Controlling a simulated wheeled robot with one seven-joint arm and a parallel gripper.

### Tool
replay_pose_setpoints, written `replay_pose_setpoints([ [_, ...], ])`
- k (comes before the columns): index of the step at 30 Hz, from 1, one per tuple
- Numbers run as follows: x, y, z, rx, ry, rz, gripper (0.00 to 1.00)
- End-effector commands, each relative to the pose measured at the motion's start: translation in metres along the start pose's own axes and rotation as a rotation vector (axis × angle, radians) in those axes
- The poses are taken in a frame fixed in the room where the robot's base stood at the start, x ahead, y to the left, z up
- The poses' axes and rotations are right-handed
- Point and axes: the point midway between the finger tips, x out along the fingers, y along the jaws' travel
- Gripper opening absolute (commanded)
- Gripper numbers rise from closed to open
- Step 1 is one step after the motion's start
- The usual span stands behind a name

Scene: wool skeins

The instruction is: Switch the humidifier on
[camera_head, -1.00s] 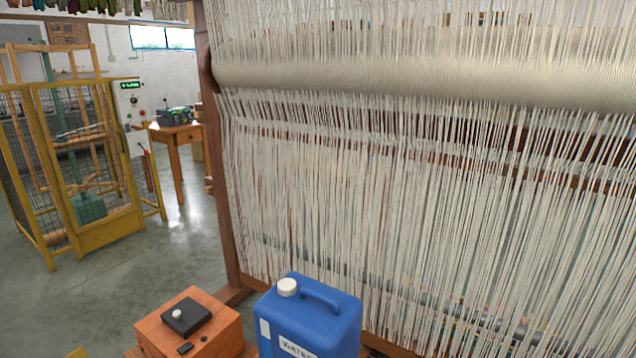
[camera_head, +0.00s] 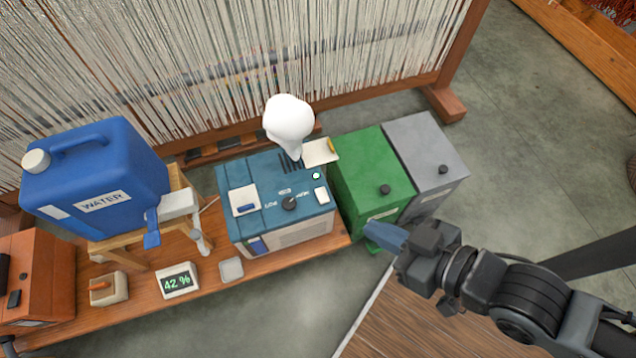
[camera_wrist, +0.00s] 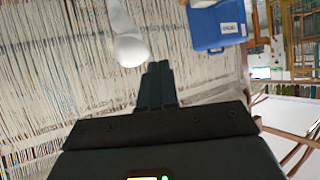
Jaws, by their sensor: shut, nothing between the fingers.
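The humidifier appears to be the teal box (camera_head: 262,222) on the low wooden bench in the head view. In the wrist view the closed fingers (camera_wrist: 157,82) point up.
A blue water can (camera_head: 100,175) stands on a wooden stand at left. A 42 % display (camera_head: 177,281) and an orange box (camera_head: 35,278) are also on the left. A green box (camera_head: 370,170) and a grey box (camera_head: 425,155) stand at right. The loom (camera_head: 200,70) rises behind.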

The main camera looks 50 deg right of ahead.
Motion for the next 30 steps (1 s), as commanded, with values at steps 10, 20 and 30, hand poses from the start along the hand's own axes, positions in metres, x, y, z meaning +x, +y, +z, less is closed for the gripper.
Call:
replay_pose_setpoints([
  [10,0.110,0.017,0.064,0.105,-0.268,0.080,0.00],
  [20,0.196,0.044,0.088,0.211,-0.528,0.155,0.00],
  [30,0.259,0.085,0.073,0.323,-0.792,0.234,0.00],
])
